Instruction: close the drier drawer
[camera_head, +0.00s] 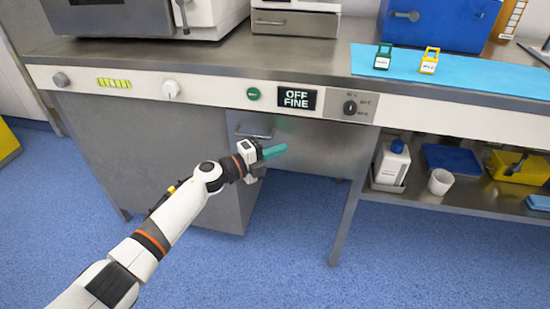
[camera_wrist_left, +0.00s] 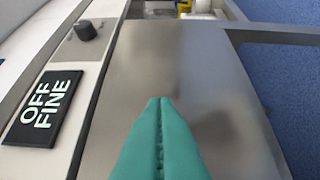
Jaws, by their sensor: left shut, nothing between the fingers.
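The drier drawer (camera_head: 325,138) has a plain grey metal front with a bar handle near its left end. It sits under the bench's white control strip, below the "OFF FINE" display. I cannot tell how far it stands out. My left gripper (camera_head: 284,149) has teal fingers, pressed together and empty, in front of the drawer front, to the right of the handle. In the left wrist view the shut fingertips (camera_wrist_left: 160,101) point at the smooth metal front (camera_wrist_left: 205,75). Contact cannot be told. My right gripper is in neither view.
The control strip carries the display (camera_head: 296,98), a green button (camera_head: 253,93) and a dark knob (camera_head: 349,107). A lower shelf at right holds a white bottle (camera_head: 391,165), a white cup (camera_head: 440,181) and a yellow bin (camera_head: 520,168). The blue floor in front is clear.

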